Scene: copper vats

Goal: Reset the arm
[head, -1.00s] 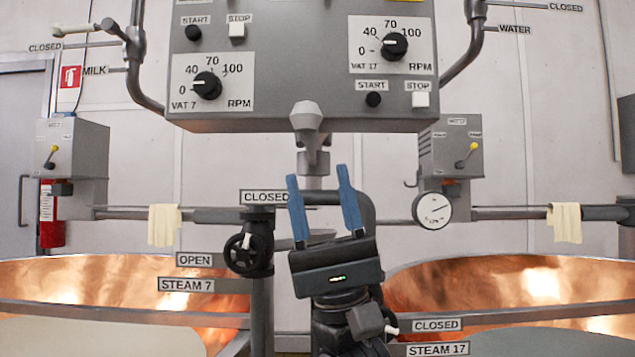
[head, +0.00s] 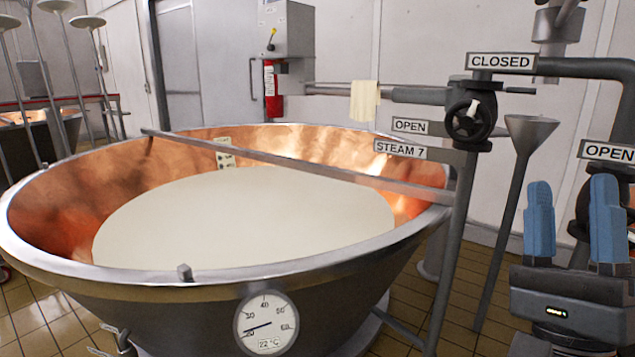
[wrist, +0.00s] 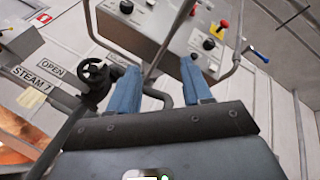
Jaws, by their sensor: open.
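My gripper (head: 570,222) is at the lower right of the head view, with its two blue fingers pointing up and spread apart. It is open and nothing is between the fingers. It also shows in the wrist view (wrist: 160,85), where the fingers point towards the control box (wrist: 165,30) and the pipes beyond. The steam 7 valve wheel (head: 470,122) stands left of my gripper, apart from it. In the wrist view the same wheel (wrist: 95,72) is left of the left finger.
A large copper vat (head: 130,277) of pale liquid fills the left and middle, with a bar across its rim and a dial gauge (head: 266,323) on its front. A funnel-topped stand (head: 505,215) is between vat and gripper. A fire extinguisher (head: 272,92) stands behind.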

